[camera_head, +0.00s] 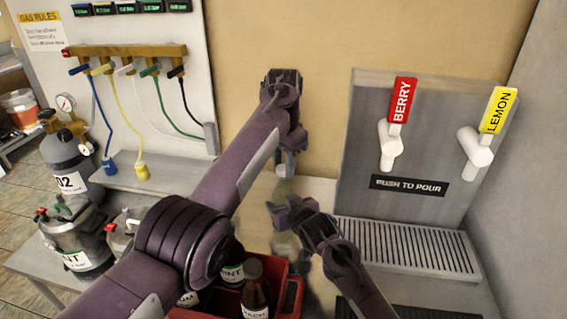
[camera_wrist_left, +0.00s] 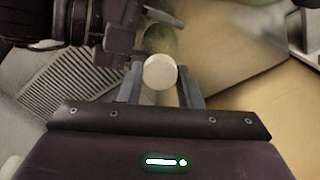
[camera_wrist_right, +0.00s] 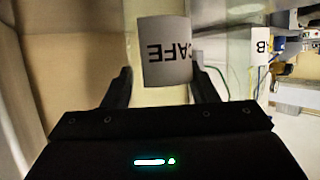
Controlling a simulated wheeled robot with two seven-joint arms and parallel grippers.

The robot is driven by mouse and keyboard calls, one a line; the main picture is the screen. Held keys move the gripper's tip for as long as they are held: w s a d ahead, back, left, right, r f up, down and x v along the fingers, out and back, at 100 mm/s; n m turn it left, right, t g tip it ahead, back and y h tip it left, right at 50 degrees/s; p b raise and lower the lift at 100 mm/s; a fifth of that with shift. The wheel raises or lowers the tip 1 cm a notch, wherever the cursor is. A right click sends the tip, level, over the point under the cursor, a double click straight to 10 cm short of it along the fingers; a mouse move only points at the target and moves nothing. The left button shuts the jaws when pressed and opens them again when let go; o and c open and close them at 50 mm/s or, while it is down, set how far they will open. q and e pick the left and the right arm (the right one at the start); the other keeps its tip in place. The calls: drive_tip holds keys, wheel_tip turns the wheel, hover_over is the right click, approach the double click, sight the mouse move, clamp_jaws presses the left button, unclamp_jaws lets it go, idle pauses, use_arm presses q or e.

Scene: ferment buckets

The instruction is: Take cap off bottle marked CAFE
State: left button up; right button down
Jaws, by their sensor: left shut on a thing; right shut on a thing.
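The bottle marked CAFE (camera_wrist_right: 167,52) shows its white label, upside down, in the right wrist view. My right gripper (camera_wrist_right: 163,82) is shut on the bottle's body, one finger at each side. In the head view, my right gripper (camera_head: 283,213) hides part of the bottle (camera_head: 284,188). A round white cap (camera_wrist_left: 160,72) sits between the fingers of my left gripper (camera_wrist_left: 163,82), which is shut on it. In the head view, my left gripper (camera_head: 288,160) is above the bottle. I cannot tell whether the cap still touches the bottle's neck.
A red crate (camera_head: 290,295) with dark bottles stands at the front, partly behind my left arm. A dispenser panel with BERRY (camera_head: 401,100) and LEMON (camera_head: 498,110) taps and a drip grate (camera_head: 405,248) is at right. A gas manifold (camera_head: 125,62) with hoses is at left.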

use_arm(q)
drive_tip(key=o, duration=1.1)
drive_tip(key=shift+c, duration=0.2)
wheel_tip(320, 180, up, 4)
drive_tip(key=shift+r, duration=0.35)
drive_tip(key=shift+c, duration=0.4)
drive_tip(key=m, duration=0.2)
drive_tip(key=r+m, duration=0.1)
drive_tip(key=m, duration=0.3)
drive_tip(key=shift+w+a+r+m, duration=0.1)
drive_tip(key=shift+r+m, duration=0.15)
drive_tip(key=shift+m, duration=0.05)
drive_tip(key=m, duration=0.2)
drive_tip(key=r+m, duration=0.1)
drive_tip(key=m, duration=0.1)
drive_tip(key=shift+m, duration=0.3)
drive_tip(key=m, duration=0.3)
drive_tip(key=shift+r+m, duration=0.3)
drive_tip(key=shift+r, duration=0.05)
drive_tip(key=shift+f, duration=3.9)
